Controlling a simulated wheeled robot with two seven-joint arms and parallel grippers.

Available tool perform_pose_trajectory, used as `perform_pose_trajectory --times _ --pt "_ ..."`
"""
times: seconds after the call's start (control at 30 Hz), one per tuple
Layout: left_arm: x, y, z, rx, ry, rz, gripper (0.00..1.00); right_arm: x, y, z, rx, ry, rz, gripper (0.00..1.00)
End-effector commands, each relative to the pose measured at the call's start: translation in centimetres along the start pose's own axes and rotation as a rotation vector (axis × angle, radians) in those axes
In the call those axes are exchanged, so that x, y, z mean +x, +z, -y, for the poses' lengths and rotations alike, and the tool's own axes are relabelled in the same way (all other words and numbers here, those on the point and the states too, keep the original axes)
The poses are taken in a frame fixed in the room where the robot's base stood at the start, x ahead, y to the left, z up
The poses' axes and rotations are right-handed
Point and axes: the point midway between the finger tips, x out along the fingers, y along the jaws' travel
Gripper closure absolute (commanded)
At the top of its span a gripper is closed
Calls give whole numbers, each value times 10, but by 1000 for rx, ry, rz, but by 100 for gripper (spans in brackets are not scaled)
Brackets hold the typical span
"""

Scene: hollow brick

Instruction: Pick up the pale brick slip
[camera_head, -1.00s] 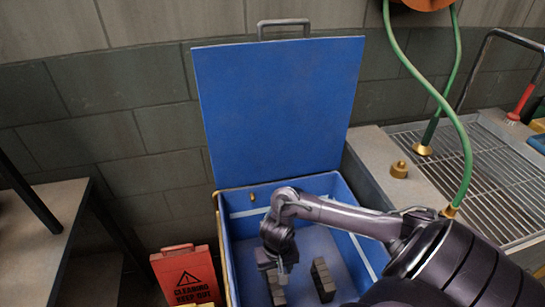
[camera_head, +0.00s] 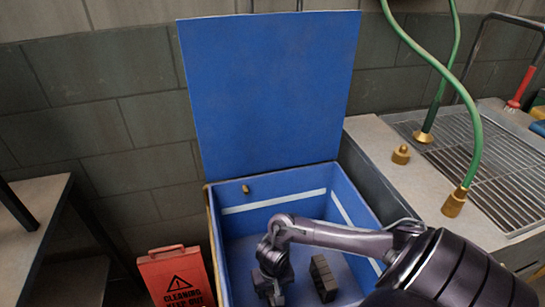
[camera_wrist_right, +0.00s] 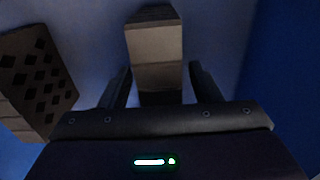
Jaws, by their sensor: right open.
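My right gripper (camera_wrist_right: 161,88) is open, with one finger on each side of the slip. A gap shows beside each finger. In the head view my right gripper (camera_head: 274,292) is down inside the blue box (camera_head: 232,246), and the slip is hidden or too unclear to tell there. My left gripper is not in view.
A dark hollow brick (camera_head: 323,279) stands right of the gripper on the box floor; its diamond holes show in the wrist view (camera_wrist_right: 38,72). The box's lid (camera_head: 268,95) stands open behind. A red sign (camera_head: 177,281) is at left, a metal grate (camera_head: 490,170) at right.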

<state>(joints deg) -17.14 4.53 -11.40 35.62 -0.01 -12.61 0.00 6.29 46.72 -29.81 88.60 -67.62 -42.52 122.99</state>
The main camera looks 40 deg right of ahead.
Motion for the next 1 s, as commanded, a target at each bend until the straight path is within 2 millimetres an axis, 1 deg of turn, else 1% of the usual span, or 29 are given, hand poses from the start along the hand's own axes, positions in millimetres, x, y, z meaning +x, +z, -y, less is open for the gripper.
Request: perform_pose_trajectory --times 0.17,0.2,0.6,0.63,0.87,1.0 --pt "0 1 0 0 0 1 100 0 0 0 0 -1 -1 43" --pt "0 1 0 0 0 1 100 0 0 0 0 -1 -1 44" --pt "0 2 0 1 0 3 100 0 0 0 0 -1 -1 96" --pt "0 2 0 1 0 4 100 -1 -1 0 0 -1 -1 98" --pt "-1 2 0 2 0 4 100 -2 -1 0 -1 -1 -1 98" --pt "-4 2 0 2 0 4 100 -9 -1 1 -2 -2 -2 98"
